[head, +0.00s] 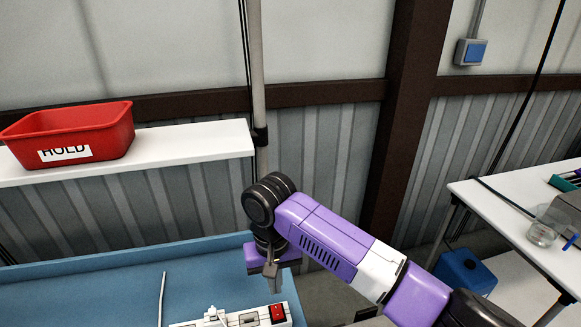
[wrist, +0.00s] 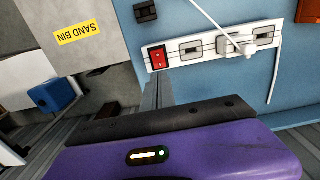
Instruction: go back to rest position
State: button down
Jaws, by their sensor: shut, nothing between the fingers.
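My purple arm reaches in from the lower right of the head view. My gripper (head: 272,284) points down above the blue work surface (head: 100,297), close to a white power strip (head: 247,320). The gripper is shut and empty. In the wrist view my gripper (wrist: 158,90) shows end-on beside the red switch (wrist: 158,57) of the strip. I cannot tell whether the fingertips touch the strip.
A white plug (wrist: 264,32) with a cord sits at the strip in the wrist view. A red HOLD bin (head: 75,138) stands on a white shelf (head: 200,142) at left. A white table (head: 500,205) with a glass jar (head: 541,234) stands right, near a blue container (head: 465,272).

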jog(key=a+r+n+t+y+b, duration=0.1)
jog(key=a+r+n+t+y, duration=0.1)
jog(key=a+r+t+y, duration=0.5)
jog(key=a+r+n+t+y, duration=0.15)
jog(key=a+y, duration=0.25)
jog(key=a, duration=0.6)
jog(key=s+d+f+m+t+h+b, duration=0.25)
jog(key=s+d+m+t, duration=0.2)
jog(key=s+d, duration=0.6)
jog(key=s+d+f+m+t+h+b, duration=0.1)
jog(key=s+d+m+t+h, duration=0.4)
jog(key=d, duration=1.1)
jog(key=s+d+f+n+g+h+b, duration=0.1)
jog(key=s+d+f, duration=0.1)
jog(key=s+d, duration=0.3)
jog(key=s+d+f+n+g+h+b, duration=0.1)
jog(key=s+d+f, duration=0.2)
jog(key=s, duration=0.8)
jog(key=s+d+f+g+h+b, duration=0.1)
jog(key=s+d+f, duration=0.1)
jog(key=s+d, duration=0.5)
jog(key=shift+s+d+f+n, duration=0.3)
jog(key=shift+s+f+n, duration=0.1)
jog(key=shift+s, duration=0.5)
